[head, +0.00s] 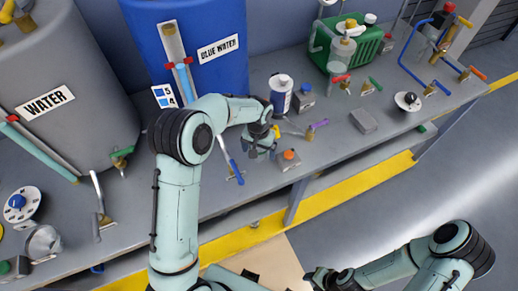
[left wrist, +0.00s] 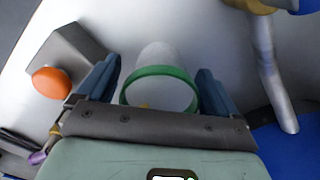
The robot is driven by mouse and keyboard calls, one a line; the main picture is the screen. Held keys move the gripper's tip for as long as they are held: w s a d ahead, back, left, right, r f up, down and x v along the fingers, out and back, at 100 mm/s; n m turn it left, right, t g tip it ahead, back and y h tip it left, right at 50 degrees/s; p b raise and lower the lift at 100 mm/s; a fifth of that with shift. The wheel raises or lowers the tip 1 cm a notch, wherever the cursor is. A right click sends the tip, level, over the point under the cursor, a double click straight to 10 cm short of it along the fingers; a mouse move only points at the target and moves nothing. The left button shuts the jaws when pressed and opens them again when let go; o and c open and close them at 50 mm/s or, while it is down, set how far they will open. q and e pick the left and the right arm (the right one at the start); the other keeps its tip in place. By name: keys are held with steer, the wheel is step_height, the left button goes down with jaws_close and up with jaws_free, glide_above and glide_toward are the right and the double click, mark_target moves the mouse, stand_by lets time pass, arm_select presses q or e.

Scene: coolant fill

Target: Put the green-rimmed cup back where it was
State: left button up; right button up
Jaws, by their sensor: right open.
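The green-rimmed cup (left wrist: 160,72) is whitish with a green band around its rim. In the left wrist view it stands between the two fingers of my left gripper (left wrist: 158,82). A narrow strip of bench shows between the cup and each finger, so the fingers appear open around it. In the head view my left gripper (head: 262,150) points down over the bench near its front edge and largely hides the cup. My right gripper (head: 315,278) is low at the bottom, off the bench, open and empty.
A grey block with an orange knob (head: 289,155) is just right of my left gripper. A white and blue bottle (head: 281,95) stands behind. A blue-handled lever (head: 235,170) lies to the left. Bare bench (head: 335,150) shows further right.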

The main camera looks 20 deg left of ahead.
arm_select(q)
steer(key=shift+r, duration=0.1)
step_height(320, 180, up, 12)
steer(key=shift+r+p, duration=0.1)
steer(key=shift+p, duration=0.35)
stand_by(0.6)
